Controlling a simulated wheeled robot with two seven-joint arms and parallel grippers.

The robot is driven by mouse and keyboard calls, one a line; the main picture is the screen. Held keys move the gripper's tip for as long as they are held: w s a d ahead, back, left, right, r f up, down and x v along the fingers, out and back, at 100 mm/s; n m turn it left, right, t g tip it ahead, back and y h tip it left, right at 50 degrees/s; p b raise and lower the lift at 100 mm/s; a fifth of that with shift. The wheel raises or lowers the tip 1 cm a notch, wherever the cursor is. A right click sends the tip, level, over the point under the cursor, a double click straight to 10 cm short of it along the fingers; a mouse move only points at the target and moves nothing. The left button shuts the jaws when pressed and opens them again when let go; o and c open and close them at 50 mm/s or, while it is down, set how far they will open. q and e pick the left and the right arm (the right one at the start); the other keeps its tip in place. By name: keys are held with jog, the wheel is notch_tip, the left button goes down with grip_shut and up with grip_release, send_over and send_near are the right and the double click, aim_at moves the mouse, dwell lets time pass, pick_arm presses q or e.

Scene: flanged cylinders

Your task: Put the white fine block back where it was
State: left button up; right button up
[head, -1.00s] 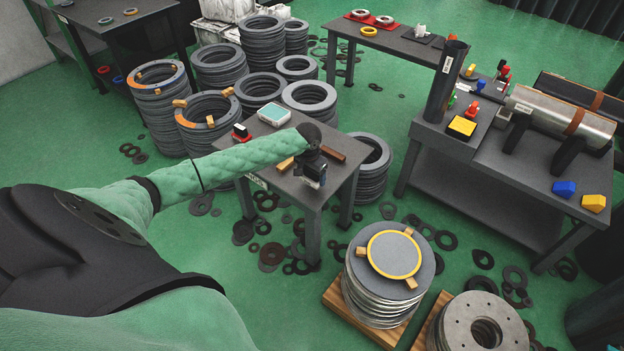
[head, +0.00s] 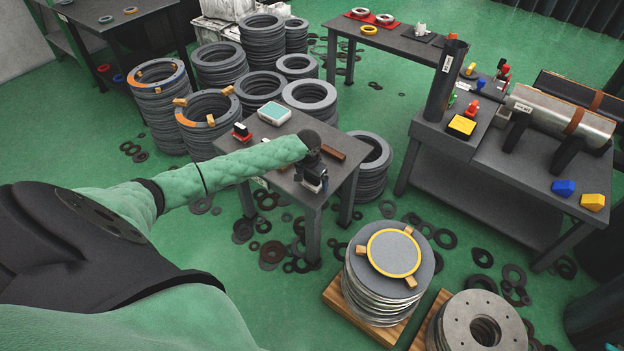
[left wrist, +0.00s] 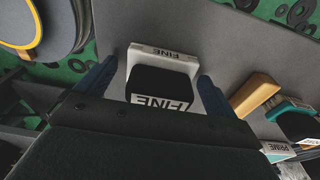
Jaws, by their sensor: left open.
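In the left wrist view, a white piece labelled FINE (left wrist: 165,53) lies on the grey table top. A black block with a white FINE label (left wrist: 160,103) sits right against it; I cannot tell whether they are one body. My left gripper (left wrist: 153,87) is open. Its blue fingers stand on either side of the black block, with gaps to it. In the head view my left gripper (head: 312,186) is low at the front of the small grey table (head: 328,191), and it hides the block there. My right gripper is not in view.
A wooden-handled brush (left wrist: 257,94) and a white piece labelled PRIME (left wrist: 276,148) lie to the right in the wrist view. A disc stack (head: 388,285) stands at the front right.

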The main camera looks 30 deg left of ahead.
aim_at(310, 184)
pick_arm(q)
notch_tip(310, 184, up, 12)
jog(key=s+b, duration=0.1)
jog(key=s+d+f+m+h, duration=0.1)
jog(key=s+d+f+m, duration=0.1)
jog(key=s+d+f, duration=0.65)
jog(key=s+d+f+m+h, duration=0.1)
jog(key=s+d+f, duration=0.2)
jog(key=s+d, duration=1.05)
jog(key=s+d+r, duration=0.2)
jog(key=s+d, duration=0.3)
jog(key=s, duration=0.3)
jog(key=s+d+r+n+t, duration=0.1)
jog(key=s+d+r, duration=0.1)
jog(key=s+d, duration=0.3)
jog(key=shift+s+d+r, duration=0.25)
jog(key=shift+s+r, duration=0.15)
jog(key=shift+s, duration=1.55)
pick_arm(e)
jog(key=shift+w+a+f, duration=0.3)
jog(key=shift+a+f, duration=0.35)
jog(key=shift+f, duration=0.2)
